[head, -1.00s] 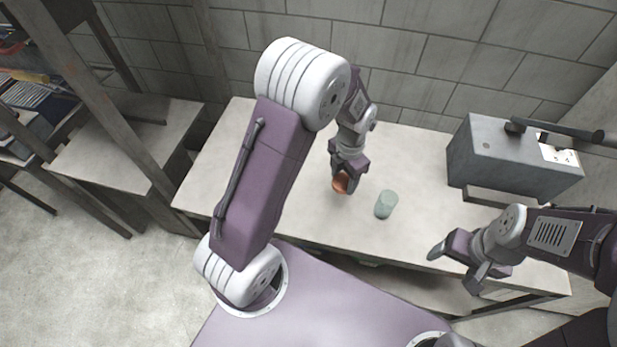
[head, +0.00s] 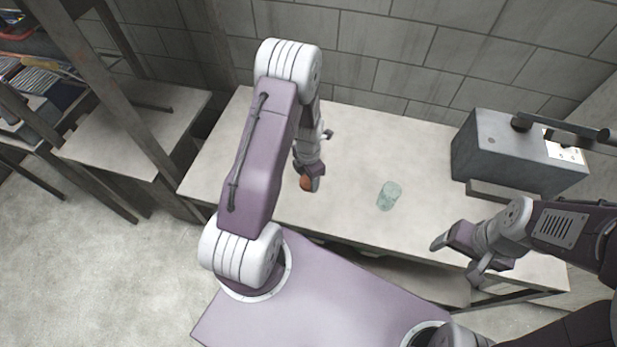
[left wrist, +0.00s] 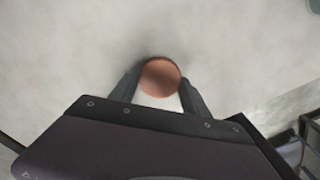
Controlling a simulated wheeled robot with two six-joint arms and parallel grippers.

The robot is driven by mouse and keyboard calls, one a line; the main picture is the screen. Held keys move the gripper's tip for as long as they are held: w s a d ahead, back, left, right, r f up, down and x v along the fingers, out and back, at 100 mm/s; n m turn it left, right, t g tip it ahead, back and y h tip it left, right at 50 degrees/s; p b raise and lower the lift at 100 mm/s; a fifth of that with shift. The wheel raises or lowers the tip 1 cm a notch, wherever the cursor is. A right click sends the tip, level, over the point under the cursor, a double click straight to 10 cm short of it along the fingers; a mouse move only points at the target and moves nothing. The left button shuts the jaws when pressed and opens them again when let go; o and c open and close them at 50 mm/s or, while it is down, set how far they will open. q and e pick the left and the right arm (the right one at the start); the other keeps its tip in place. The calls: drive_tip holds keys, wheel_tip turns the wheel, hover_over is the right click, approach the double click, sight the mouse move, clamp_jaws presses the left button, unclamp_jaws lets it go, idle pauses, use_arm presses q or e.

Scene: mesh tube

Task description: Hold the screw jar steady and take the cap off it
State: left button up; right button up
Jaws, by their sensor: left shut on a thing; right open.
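The screw jar (head: 388,197) is a pale green, see-through cylinder on the table, with no cap on it. A sliver of pale green shows in the top right corner of the left wrist view. The cap (head: 306,184) is a copper-orange round piece, and its round face also shows in the left wrist view (left wrist: 160,77). My left gripper (head: 309,180) is shut on the cap, to the left of the jar and apart from it. My right gripper (head: 455,262) is open and empty at the table's front right, apart from the jar.
A grey box-shaped machine (head: 505,152) with a dark bar stands at the right back of the table. The pale table (head: 350,150) is bare around the jar. A block wall is behind, and a shelf rack (head: 40,90) stands at the left.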

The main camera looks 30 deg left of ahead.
sight(308, 181)
use_arm(q)
drive_tip(key=shift+f, duration=0.1)
drive_tip(key=shift+f, duration=0.15)
drive_tip(key=o, duration=1.5)
drive_tip(key=shift+o, duration=0.2)
wheel_tip(308, 181, up, 12)
drive_tip(key=r, duration=0.1)
drive_tip(key=s+d+r+m, duration=0.1)
drive_tip(key=s+d+m, duration=0.1)
drive_tip(key=m, duration=0.8)
drive_tip(key=s+d+r+m, duration=0.2)
drive_tip(key=s+m, duration=0.3)
drive_tip(key=m, duration=0.5)
drive_tip(key=s+d+r+m+t, duration=0.1)
drive_tip(key=s+d+m, duration=0.2)
drive_tip(key=m, duration=0.6)
drive_tip(key=shift+s+r+m, duration=0.25)
drive_tip(key=shift+m, duration=0.15)
